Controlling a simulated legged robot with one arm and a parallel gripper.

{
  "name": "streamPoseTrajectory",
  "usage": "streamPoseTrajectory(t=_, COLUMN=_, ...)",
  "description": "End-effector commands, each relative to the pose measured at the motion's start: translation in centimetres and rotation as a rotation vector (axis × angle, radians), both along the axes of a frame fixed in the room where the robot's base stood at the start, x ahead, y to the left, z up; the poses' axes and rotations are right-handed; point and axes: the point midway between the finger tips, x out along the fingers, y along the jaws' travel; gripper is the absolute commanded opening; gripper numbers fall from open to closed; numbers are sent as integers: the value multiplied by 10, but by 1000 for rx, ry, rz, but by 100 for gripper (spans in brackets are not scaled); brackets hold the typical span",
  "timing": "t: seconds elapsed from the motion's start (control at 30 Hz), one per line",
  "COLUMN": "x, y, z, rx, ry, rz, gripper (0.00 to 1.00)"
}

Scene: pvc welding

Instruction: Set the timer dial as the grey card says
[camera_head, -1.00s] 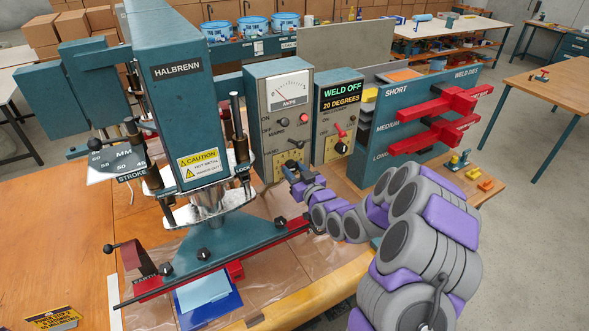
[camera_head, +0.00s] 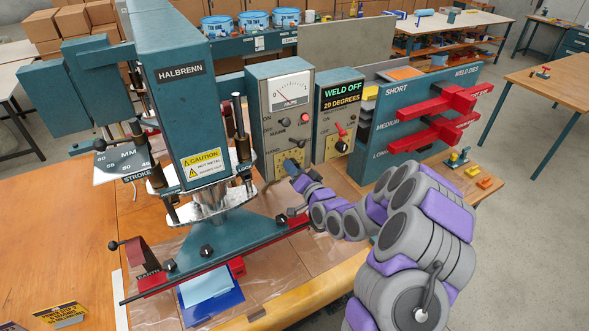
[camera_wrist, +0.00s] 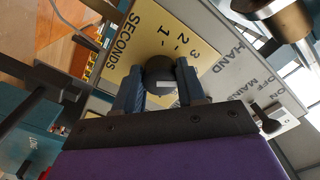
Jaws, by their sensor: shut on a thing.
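The timer dial (camera_wrist: 160,72) is a round black knob on a yellow plate (camera_wrist: 140,35) marked SECONDS, with the numerals 1, 2 and 3 beside it. My gripper (camera_wrist: 160,88) has its two blue-grey fingers shut on the knob, one on each side. In the head view my gripper (camera_head: 291,168) is at the lower front of the grey control box (camera_head: 258,128), covering the dial. A pale mark shows on the knob; the setting it points to cannot be told.
A second box (camera_head: 332,128) to the right shows WELD OFF and 20 DEGREES. The teal press (camera_head: 185,110) stands left, with a hot metal caution label. Red weld dies (camera_head: 430,130) sit in a rack on the right. A light blue sheet (camera_head: 207,285) lies in front.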

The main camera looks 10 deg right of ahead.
Motion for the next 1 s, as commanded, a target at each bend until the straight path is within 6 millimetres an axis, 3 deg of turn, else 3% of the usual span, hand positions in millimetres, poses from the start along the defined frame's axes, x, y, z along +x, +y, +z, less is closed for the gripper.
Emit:
streamPoseTrajectory(t=0.67, x=1, y=-2, z=0, rx=61, ry=19, rz=-5, gripper=9)
streamPoseTrajectory(t=0.7, x=1, y=-2, z=0, rx=61, ry=19, rz=-5, gripper=42)
streamPoseTrajectory(t=0.93, x=-1, y=-1, z=1, rx=60, ry=18, rz=-3, gripper=64)
streamPoseTrajectory(t=1.0, x=-1, y=-1, z=1, rx=60, ry=17, rz=-2, gripper=65)
